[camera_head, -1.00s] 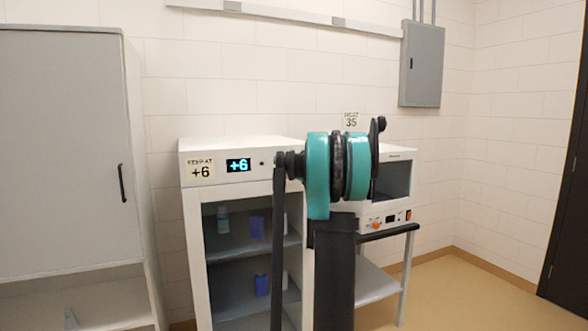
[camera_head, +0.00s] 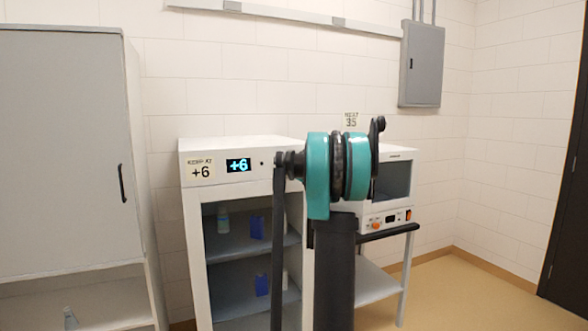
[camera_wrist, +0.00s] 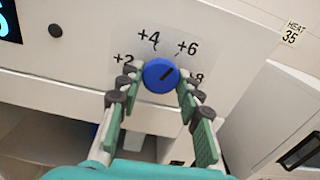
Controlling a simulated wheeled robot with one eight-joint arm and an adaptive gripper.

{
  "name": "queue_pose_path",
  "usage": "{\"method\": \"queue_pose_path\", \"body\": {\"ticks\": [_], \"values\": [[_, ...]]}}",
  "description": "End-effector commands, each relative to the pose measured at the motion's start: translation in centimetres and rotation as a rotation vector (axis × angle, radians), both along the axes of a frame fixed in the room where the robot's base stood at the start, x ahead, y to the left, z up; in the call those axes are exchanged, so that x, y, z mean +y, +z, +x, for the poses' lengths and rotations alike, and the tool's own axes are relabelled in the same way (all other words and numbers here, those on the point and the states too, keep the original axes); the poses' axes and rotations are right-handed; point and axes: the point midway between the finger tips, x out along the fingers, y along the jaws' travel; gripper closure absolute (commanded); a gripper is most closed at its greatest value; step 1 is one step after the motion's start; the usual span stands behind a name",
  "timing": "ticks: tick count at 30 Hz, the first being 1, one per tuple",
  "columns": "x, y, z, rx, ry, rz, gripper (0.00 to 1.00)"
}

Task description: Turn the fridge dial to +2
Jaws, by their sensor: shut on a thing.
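The blue fridge dial (camera_wrist: 158,76) is in the wrist view, on the white front panel of the fridge (camera_head: 228,147). Its dark pointer line slants up and to the right, toward the +6 mark (camera_wrist: 187,48). The +2 mark (camera_wrist: 123,60) is left of the dial, +4 is above it, and an 8 shows at the right. My gripper (camera_wrist: 154,86) is shut on the dial, one finger at each side. In the head view my arm hides the dial and gripper. The fridge display (camera_head: 238,165) reads +6.
A "KEEP AT +6" label (camera_head: 200,171) is left of the display. A small dark round button (camera_wrist: 55,31) is on the panel. A white oven-like appliance (camera_head: 399,155) with an orange knob stands on the right. A grey cabinet (camera_head: 60,150) is on the left.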

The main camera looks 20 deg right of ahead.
Motion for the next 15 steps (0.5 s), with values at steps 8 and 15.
{"method": "queue_pose_path", "body": {"ticks": [8, 15], "values": [[-0.04, -0.01, -0.01, -0.006, 0.0, -0.187, 0.94], [-0.08, 0.0, -0.02, -0.014, 0.0, -0.413, 0.94]]}}
